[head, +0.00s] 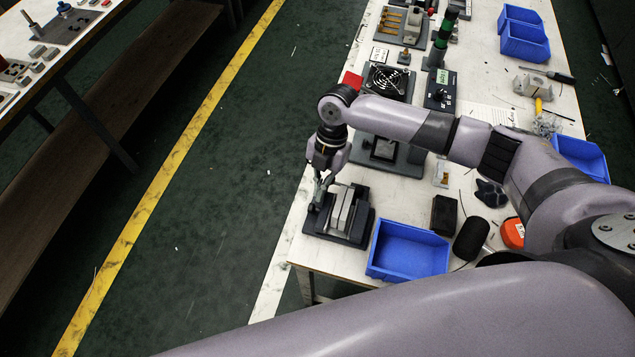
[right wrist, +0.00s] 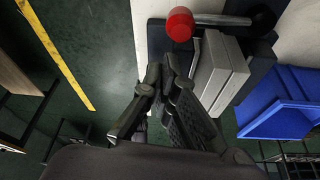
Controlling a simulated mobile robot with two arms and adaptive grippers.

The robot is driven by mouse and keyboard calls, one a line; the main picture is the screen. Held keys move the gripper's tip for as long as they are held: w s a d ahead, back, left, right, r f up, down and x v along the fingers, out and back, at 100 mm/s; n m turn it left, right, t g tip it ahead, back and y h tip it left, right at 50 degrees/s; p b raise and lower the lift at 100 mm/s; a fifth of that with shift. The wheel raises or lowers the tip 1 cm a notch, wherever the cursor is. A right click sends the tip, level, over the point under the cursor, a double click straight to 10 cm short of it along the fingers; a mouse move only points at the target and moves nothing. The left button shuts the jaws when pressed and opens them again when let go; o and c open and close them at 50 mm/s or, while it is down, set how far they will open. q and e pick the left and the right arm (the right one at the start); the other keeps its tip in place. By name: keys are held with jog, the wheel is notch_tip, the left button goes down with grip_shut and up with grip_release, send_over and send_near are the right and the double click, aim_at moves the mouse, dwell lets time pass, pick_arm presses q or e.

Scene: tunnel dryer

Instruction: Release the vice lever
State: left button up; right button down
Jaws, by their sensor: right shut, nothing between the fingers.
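The vice (head: 357,228) is a dark base with pale grey jaws, at the near left edge of the white bench. In the right wrist view its pale jaw block (right wrist: 228,75) stands right of my fingers. The vice lever (right wrist: 220,19) shows there as a metal rod with a red ball knob (right wrist: 180,24) at its left end. My right gripper (head: 320,184) is beside the vice in the head view, and I cannot make out the lever there. In the right wrist view its fingertips (right wrist: 160,70) are together, empty, and below the knob, apart from it. My left gripper is not in view.
An empty blue bin (head: 408,251) stands right of the vice, also in the right wrist view (right wrist: 280,105). A black block (head: 444,214) and a dark cylinder (head: 470,238) lie beyond it. A fan unit (head: 388,82) stands farther back. The floor left of the bench is clear.

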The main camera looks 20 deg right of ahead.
jog(key=shift+w+d, duration=0.45)
jog(key=shift+d, duration=0.1)
